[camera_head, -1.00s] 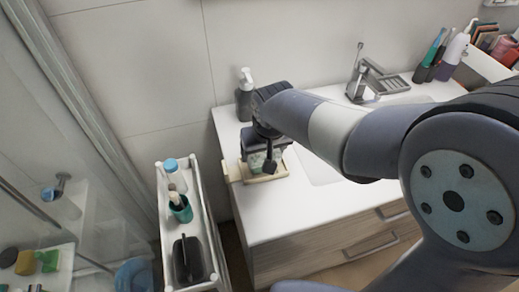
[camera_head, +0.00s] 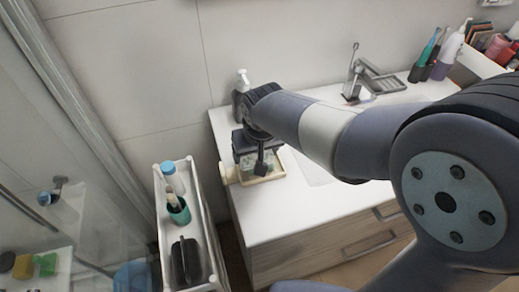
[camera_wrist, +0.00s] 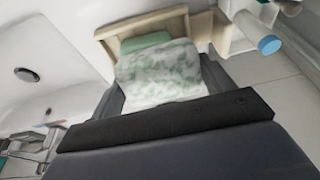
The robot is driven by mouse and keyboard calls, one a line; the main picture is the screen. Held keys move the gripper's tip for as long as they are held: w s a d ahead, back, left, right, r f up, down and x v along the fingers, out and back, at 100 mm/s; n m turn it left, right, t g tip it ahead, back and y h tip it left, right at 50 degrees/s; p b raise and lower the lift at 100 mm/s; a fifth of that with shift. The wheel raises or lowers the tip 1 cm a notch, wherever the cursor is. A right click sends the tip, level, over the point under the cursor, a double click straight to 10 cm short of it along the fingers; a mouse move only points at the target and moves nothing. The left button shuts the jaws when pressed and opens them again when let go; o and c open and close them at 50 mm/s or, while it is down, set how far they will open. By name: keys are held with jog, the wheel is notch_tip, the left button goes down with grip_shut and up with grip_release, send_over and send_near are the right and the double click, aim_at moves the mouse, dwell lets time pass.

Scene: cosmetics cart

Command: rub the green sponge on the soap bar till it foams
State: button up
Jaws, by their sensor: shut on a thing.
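In the wrist view, the green sponge (camera_wrist: 160,75) is held between my gripper's fingers (camera_wrist: 163,92). White patches of foam cover much of its face. A plain mint-green piece, apparently the soap bar (camera_wrist: 146,41), shows just beyond it in a cream tray (camera_wrist: 108,32). The sponge overlaps this piece in the view; whether they touch I cannot tell. In the head view, my gripper (camera_head: 258,160) points down over the same tray (camera_head: 266,181) at the counter's left end. The sponge and soap are mostly hidden there behind the gripper.
A dark pump bottle (camera_head: 240,98) stands behind my gripper. A narrow white cart (camera_head: 209,243) with a teal cup (camera_head: 179,211) stands left of the counter. The sink and tap (camera_head: 362,78) lie to the right. Another green sponge (camera_head: 46,264) lies at the lower left.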

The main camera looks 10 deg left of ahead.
jog(key=shift+w+d, duration=0.4)
jog(key=shift+d, duration=0.2)
jog(key=shift+w+d, duration=0.35)
jog(key=shift+d, duration=0.25)
jog(key=shift+s+a+f, duration=0.1)
jog(key=shift+s+a, duration=0.3)
jog(key=shift+a, duration=0.2)
jog(key=shift+s+a+f, duration=0.1)
jog(key=shift+s+a, duration=0.3)
jog(key=shift+a, duration=0.15)
jog(key=shift+w+d, duration=0.1)
jog(key=shift+w+d+r, duration=0.1)
jog(key=shift+w+d, duration=0.25)
jog(key=shift+d, duration=0.2)
jog(key=shift+w+d+r, duration=0.1)
jog(key=shift+w+d, duration=0.25)
jog(key=shift+d, duration=0.2)
notch_tip(320, 180, up, 7)
jog(key=p, duration=0.5)
jog(key=shift+p, duration=0.3)
